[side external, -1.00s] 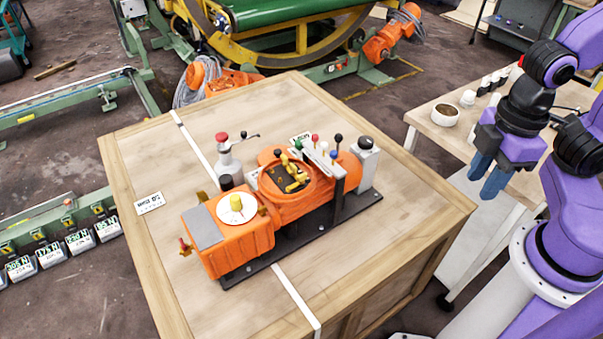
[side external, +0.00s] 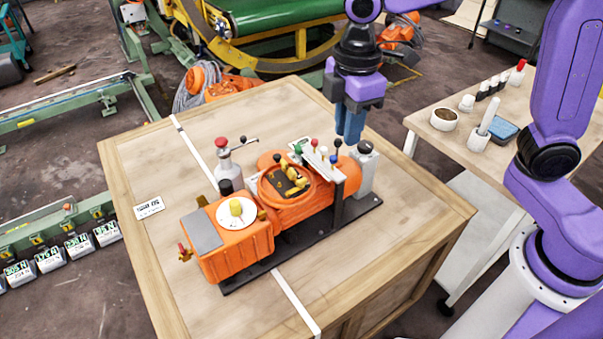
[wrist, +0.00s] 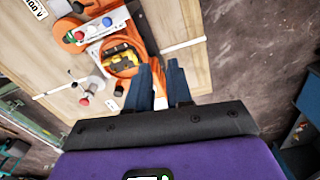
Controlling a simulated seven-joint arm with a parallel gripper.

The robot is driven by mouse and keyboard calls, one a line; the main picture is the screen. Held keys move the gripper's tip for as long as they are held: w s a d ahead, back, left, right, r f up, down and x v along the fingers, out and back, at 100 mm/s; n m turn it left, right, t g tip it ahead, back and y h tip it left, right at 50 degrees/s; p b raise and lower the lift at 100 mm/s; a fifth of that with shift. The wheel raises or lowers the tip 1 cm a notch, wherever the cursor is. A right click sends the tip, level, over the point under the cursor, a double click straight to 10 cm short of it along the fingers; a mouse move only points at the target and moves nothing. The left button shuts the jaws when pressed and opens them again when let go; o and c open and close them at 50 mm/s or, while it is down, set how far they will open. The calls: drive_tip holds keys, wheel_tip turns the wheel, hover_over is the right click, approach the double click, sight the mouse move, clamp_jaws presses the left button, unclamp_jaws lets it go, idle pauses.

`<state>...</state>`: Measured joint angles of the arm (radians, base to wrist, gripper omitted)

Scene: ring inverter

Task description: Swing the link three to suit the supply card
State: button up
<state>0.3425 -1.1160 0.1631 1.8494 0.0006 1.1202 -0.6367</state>
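The orange inverter unit (side external: 230,249) sits on a wooden crate. Several yellow links (side external: 294,173) lie in its round dark recess; I cannot tell which is link three. They also show in the wrist view (wrist: 122,58), left of my fingers. A white card reading 400 V (wrist: 36,8) is cut by the top left edge of the wrist view. Another white card (side external: 149,207) lies on the crate at left, its print unreadable. My gripper (wrist: 160,80) is open and empty. In the side view my gripper (side external: 350,140) points down above the unit's far right end.
Coloured-knob levers (side external: 322,150), a grey post with a black knob (side external: 365,165) and a red-topped bottle (side external: 226,160) rise around the recess. A side bench (side external: 455,150) at right holds small containers.

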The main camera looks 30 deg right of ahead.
drive_tip(key=n, duration=0.2)
approach(301, 180)
wheel_tip(301, 180, down, 8)
drive_tip(key=shift+w+f, duration=0.1)
drive_tip(key=shift+f, duration=0.15)
idle(0.4)
clamp_jaws()
